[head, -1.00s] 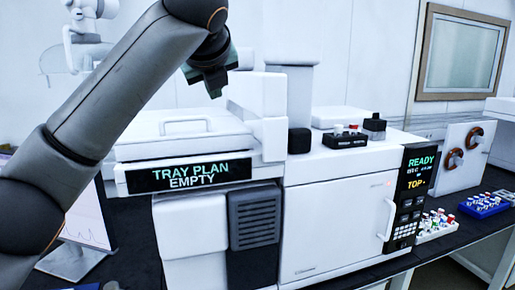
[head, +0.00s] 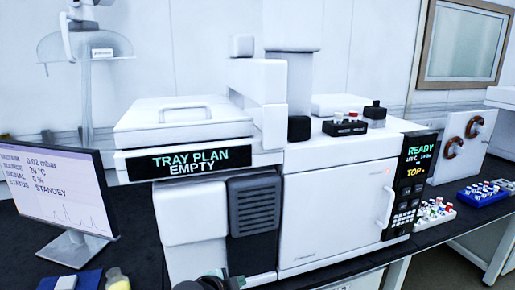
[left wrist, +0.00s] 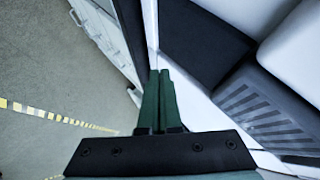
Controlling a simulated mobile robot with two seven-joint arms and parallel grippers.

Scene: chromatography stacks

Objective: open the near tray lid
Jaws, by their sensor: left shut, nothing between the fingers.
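In the head view only a dark piece of my left arm shows at the bottom edge, well below the lid. My right gripper is not in view.
A monitor (head: 55,185) stands left of the instrument. A white tower (head: 257,80) rises behind the lid's right side. The white oven door (head: 330,215) is shut, and a black vial rack (head: 345,128) sits above it. The space over the lid is clear.

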